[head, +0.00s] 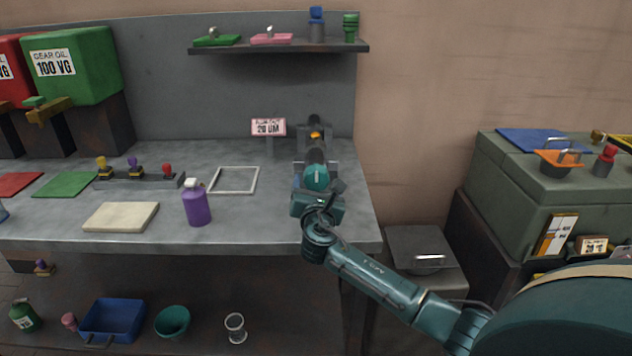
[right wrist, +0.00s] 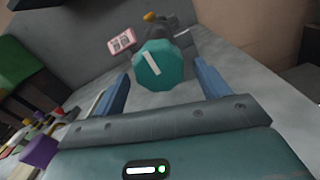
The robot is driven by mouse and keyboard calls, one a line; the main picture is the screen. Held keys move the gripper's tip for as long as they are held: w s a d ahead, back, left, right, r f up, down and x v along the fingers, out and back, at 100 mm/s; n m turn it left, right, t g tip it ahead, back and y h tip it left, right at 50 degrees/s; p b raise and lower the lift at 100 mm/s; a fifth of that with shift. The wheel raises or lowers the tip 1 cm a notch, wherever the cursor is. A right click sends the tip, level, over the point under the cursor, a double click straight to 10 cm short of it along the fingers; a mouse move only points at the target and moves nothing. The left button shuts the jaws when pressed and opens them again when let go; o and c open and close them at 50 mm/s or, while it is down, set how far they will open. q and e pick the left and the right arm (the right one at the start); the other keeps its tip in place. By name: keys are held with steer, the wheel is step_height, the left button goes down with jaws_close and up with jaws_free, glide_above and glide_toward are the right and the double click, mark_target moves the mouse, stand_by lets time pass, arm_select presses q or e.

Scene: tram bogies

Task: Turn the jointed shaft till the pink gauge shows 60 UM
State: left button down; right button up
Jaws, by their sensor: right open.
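The pink gauge (head: 268,127) stands at the back of the bench and reads 20 UM; it also shows in the right wrist view (right wrist: 122,41), its text too small to read. The jointed shaft (head: 317,152) lies to its right, dark, with an orange mark. Its near end is a teal faceted knob (head: 316,178) with a white line, which shows large in the right wrist view (right wrist: 159,65). My right gripper (head: 319,190) is open at the knob. In the right wrist view its blue fingers stand either side of the knob, apart from it. My left gripper is not in view.
A purple bottle (head: 197,204), a cream block (head: 121,217) and an empty frame (head: 234,180) lie left of the shaft. A shelf (head: 280,47) with small items hangs above. Green crates (head: 551,195) stand at the right, beyond a gap.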

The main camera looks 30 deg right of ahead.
mark_target(316, 184)
steer(key=shift+x, duration=1.55)
steer(key=c, duration=1)
steer(key=shift+m, duration=0.3)
